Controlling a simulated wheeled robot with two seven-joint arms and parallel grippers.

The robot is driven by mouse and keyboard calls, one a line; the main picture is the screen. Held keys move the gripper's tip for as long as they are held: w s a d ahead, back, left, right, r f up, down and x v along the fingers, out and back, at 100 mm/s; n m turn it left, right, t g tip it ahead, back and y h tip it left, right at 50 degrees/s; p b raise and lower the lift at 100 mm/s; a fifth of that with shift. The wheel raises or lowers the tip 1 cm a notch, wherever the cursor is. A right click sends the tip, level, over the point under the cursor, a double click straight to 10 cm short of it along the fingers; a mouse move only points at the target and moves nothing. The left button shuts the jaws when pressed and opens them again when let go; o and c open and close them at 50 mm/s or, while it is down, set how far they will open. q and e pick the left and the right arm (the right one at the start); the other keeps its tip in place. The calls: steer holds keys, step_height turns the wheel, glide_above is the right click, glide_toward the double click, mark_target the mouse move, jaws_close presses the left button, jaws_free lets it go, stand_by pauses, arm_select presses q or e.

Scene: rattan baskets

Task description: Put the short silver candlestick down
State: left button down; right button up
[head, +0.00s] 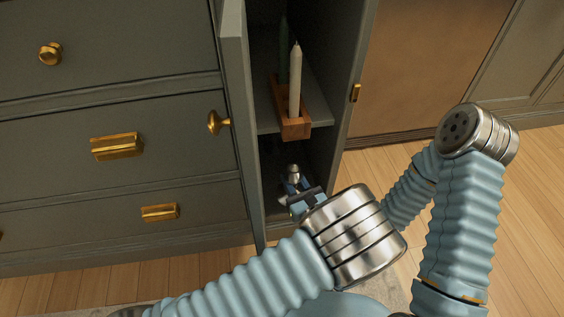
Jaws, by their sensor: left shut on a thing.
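My left gripper (294,187) reaches into the lower compartment of the open cabinet. It is shut on the short silver candlestick (293,171), whose small shiny top shows just beyond the fingers. The gripper and my wrist hide the candlestick's lower part, so I cannot tell whether it touches the cabinet floor. My right arm bends at the right of the head view, but its gripper does not show.
On the shelf (318,108) above stands a wooden holder (295,126) with a pale candle (295,82) and a dark green candle (283,50). The open cabinet door (240,120) stands close on the left. The lower compartment is narrow and dark.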

arm_select(q)
steer(key=w+f+b, duration=0.1)
steer(key=w+f, duration=0.2)
steer(key=f, duration=0.1)
steer(key=w+a+f+b, duration=0.1)
steer(key=w+f, duration=0.2)
steer(key=w, duration=0.1)
steer(key=w+a+f+b, duration=0.1)
steer(key=w+f+b, duration=0.1)
steer(key=w+f, duration=0.1)
steer(key=shift+w+a+f, duration=0.1)
steer(key=shift+w+f, duration=0.05)
steer(key=shift+f, duration=0.65)
steer(key=shift+r, duration=0.1)
steer(key=c, duration=0.9)
jaws_free()
steer(key=shift+o, duration=0.2)
